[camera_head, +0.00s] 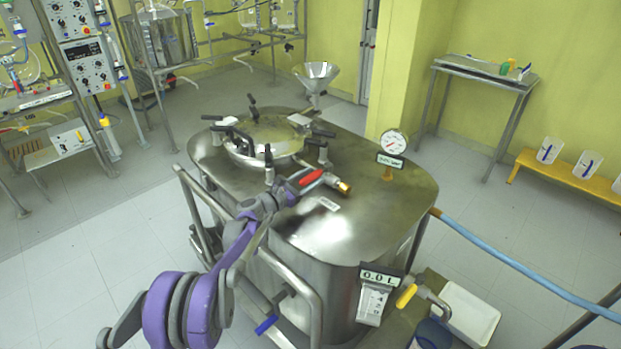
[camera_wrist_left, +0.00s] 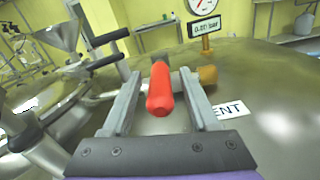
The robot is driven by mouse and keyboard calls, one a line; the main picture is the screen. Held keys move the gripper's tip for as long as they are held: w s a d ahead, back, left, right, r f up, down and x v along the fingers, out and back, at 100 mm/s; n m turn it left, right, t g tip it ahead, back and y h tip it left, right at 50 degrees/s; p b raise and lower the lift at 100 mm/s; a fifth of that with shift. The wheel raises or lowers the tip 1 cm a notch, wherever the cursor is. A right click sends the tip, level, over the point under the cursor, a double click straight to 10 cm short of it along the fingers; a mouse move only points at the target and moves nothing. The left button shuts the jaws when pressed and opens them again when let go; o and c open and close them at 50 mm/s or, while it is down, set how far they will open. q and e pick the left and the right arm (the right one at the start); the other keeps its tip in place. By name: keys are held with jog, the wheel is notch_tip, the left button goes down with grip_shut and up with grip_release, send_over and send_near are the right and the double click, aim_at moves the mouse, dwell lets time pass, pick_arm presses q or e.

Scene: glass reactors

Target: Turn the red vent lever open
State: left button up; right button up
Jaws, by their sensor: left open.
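The red vent lever (camera_head: 311,178) is on a short valve with a brass end (camera_head: 344,187) on top of the steel reactor (camera_head: 345,235). In the left wrist view the red lever (camera_wrist_left: 160,92) points toward the camera, between the two fingers. My left gripper (camera_head: 292,191) is at the lever, its arm coming from the lower left. In the left wrist view my left gripper (camera_wrist_left: 160,76) is open, with a finger on each side of the lever and gaps visible. A "VENT" label (camera_wrist_left: 229,109) lies to the right. My right gripper is out of view.
A clamped round lid (camera_head: 262,138) with black handles stands left of the lever. A pressure gauge (camera_head: 393,142) rises to the right, and a funnel (camera_head: 316,75) behind. A metal rail (camera_head: 300,275) runs along the near side.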

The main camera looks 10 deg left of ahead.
pick_arm(q)
grip_shut()
dwell(0.3)
dwell(1.1)
